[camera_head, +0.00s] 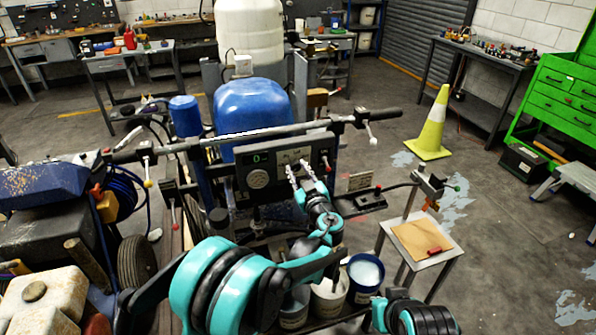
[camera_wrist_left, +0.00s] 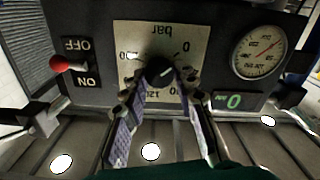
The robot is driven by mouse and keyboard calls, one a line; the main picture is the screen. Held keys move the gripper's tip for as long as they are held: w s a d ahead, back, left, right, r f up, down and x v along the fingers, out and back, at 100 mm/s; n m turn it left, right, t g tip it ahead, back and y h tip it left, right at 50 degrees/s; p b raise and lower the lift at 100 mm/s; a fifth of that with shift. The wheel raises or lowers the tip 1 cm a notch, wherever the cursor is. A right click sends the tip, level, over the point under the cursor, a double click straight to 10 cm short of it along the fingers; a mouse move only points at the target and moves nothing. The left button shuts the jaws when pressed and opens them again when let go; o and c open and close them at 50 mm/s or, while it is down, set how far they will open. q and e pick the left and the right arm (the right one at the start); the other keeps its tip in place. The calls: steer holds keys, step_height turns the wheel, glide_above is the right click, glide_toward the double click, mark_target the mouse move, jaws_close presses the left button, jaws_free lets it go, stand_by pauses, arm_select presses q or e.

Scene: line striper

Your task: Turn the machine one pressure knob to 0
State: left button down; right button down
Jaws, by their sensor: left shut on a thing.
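The machine's dark control panel (camera_head: 241,180) is at the middle of the head view. It also fills the top of the left wrist view, upside down. The black pressure knob (camera_wrist_left: 158,72) sits on a pale plate (camera_wrist_left: 135,35) marked "bar" with a number scale. A light line on the knob slants towards the upper right of the wrist picture, on the side of the 0 mark. My left gripper (camera_head: 300,168) is at the panel. In the wrist view its fingertips (camera_wrist_left: 160,80) are closed on both sides of the knob. My right gripper is out of view.
Right of the plate in the wrist view are a round gauge (camera_wrist_left: 257,50) and a green display reading 0 (camera_wrist_left: 232,101). A red-tipped ON/OFF switch (camera_wrist_left: 60,63) is on the left. The handlebar (camera_head: 220,138) crosses above the panel. A yellow cone (camera_head: 434,125) stands right.

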arm_select(q)
steer(key=shift+f, duration=0.1)
stand_by(0.4)
steer(key=c, duration=1.2)
jaws_free()
steer(key=v, duration=1.2)
